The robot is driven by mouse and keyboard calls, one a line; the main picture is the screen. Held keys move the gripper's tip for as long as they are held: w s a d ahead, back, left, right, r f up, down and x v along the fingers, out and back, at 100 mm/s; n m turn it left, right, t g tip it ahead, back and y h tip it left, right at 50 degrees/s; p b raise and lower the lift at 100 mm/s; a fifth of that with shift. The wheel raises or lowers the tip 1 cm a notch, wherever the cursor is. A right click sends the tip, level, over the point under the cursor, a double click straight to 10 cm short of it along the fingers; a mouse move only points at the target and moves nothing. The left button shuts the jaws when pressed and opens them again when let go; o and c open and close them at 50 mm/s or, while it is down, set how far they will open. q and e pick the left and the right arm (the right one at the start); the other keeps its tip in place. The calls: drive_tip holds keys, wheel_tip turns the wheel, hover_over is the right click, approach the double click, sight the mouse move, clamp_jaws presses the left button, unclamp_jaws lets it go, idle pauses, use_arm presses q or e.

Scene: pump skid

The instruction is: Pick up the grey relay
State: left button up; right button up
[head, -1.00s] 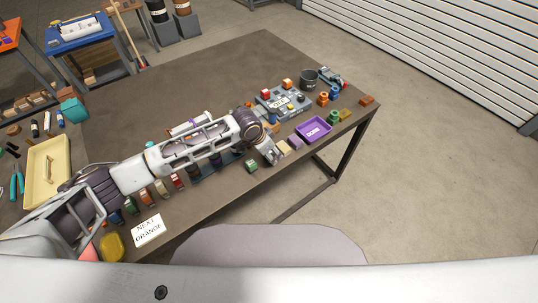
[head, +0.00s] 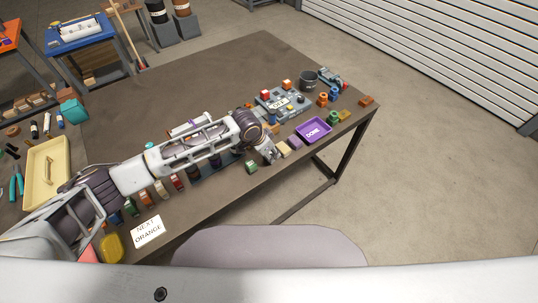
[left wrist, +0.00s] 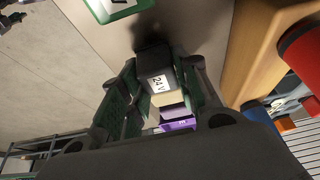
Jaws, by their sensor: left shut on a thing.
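The grey relay (left wrist: 155,68) is a dark grey block with a white "24 V" label. In the left wrist view it sits between the two fingers of my left gripper (left wrist: 160,88), which is shut on it. In the head view my left gripper (head: 273,157) is low over the front edge of the table. The relay cannot be made out there. I cannot tell whether it touches the table. My right gripper is not in view.
A green block (head: 252,167) stands left of the gripper. Tan (head: 282,148) and lilac (head: 295,142) blocks and the purple DONE tray (head: 325,130) lie to its right. A grey fixture (head: 270,106) is behind. A NEXT ORANGE card (head: 147,231) lies at front left.

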use_arm(q)
drive_tip(key=shift+r, duration=0.15)
drive_tip(key=shift+r, duration=4.9)
drive_tip(key=shift+f, duration=0.1)
